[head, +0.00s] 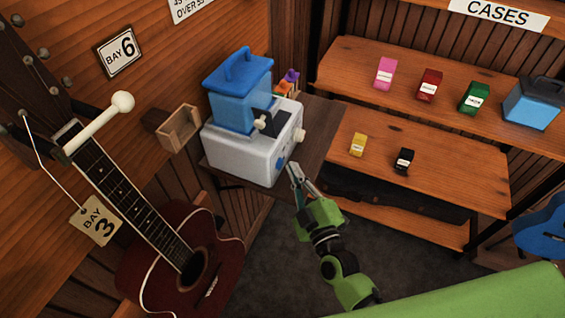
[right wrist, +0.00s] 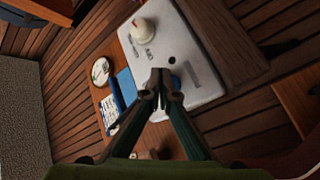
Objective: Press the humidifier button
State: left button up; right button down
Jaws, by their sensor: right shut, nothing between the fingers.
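The humidifier has a white base (head: 235,155) with a blue tank (head: 238,88) on top, on a wooden ledge. A round blue button (head: 281,162) sits on its front face, below a white knob (head: 299,135). My right gripper (head: 294,170) is shut and empty, its tips close in front of the button; I cannot tell whether they touch. In the right wrist view, the shut fingertips (right wrist: 160,78) are over the white front panel (right wrist: 185,45). The white knob (right wrist: 143,29) is above them, and a bit of blue beside the tips is mostly hidden. My left gripper is not in view.
A red-brown ukulele (head: 180,262) hangs at the left, close to the humidifier. A small wooden box (head: 180,128) is on the wall. Shelves (head: 440,165) with small coloured boxes stand at the right. Dark open floor (head: 270,240) lies below.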

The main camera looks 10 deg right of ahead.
jog(key=shift+w+a, duration=0.1)
jog(key=shift+a, duration=0.05)
jog(key=shift+w+a, duration=0.3)
jog(key=shift+a, duration=0.15)
dwell(0.7)
jog(key=shift+s+d, duration=0.1)
jog(key=shift+s+d+p, duration=0.35)
jog(key=shift+d+p, duration=0.1)
jog(key=shift+d, duration=0.1)
jog(key=shift+s+d, duration=0.1)
jog(key=shift+d, duration=0.1)
jog(key=s+d+p, duration=0.1)
jog(key=s+d, duration=0.2)
jog(key=d, duration=0.2)
jog(key=shift+s, duration=0.2)
dwell(1.6)
